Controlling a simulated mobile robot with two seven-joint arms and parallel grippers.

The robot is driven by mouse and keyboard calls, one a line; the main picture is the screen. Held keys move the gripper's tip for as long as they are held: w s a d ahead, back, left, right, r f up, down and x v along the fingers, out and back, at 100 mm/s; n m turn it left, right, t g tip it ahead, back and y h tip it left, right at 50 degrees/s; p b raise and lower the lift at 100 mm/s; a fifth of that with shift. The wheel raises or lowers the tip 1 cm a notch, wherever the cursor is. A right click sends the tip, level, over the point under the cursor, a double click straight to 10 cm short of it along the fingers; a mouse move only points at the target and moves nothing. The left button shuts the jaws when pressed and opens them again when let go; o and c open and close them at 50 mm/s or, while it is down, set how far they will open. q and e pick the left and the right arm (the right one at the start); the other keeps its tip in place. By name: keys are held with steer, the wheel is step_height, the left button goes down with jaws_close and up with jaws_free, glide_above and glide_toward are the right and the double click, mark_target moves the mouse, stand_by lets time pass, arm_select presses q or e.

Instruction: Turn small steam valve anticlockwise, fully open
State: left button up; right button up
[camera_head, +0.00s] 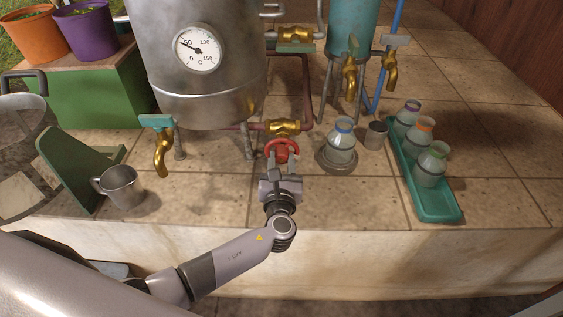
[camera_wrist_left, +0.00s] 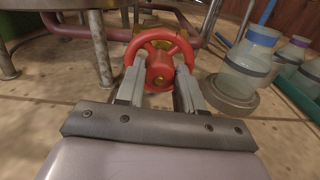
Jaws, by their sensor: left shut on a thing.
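The small steam valve has a red handwheel (camera_head: 282,150) on a brass body (camera_head: 284,127), fitted in a copper pipe low in front of the steel still. My left gripper (camera_head: 281,161) reaches it from the front, and its fingers are shut on the red handwheel. In the left wrist view the handwheel (camera_wrist_left: 160,57) sits between the two fingertips (camera_wrist_left: 160,72), which lie on either side of its hub. The upper rim shows clear of the fingers. The far side of the valve is mostly hidden. My right gripper is not in view.
A bottle (camera_head: 342,141) on a round base stands just right of the valve, near a small cup (camera_head: 376,135). A green tray (camera_head: 438,205) holds three bottles. A metal mug (camera_head: 119,187) and a brass tap (camera_head: 162,155) are left. Tiles before the valve are clear.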

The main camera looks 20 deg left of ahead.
arm_select(q)
steer(key=o, duration=1)
steer(key=shift+o, duration=0.2)
steer(key=shift+s, duration=0.15)
steer(key=shift+p+v, duration=0.65)
steer(key=shift+v, duration=2.85)
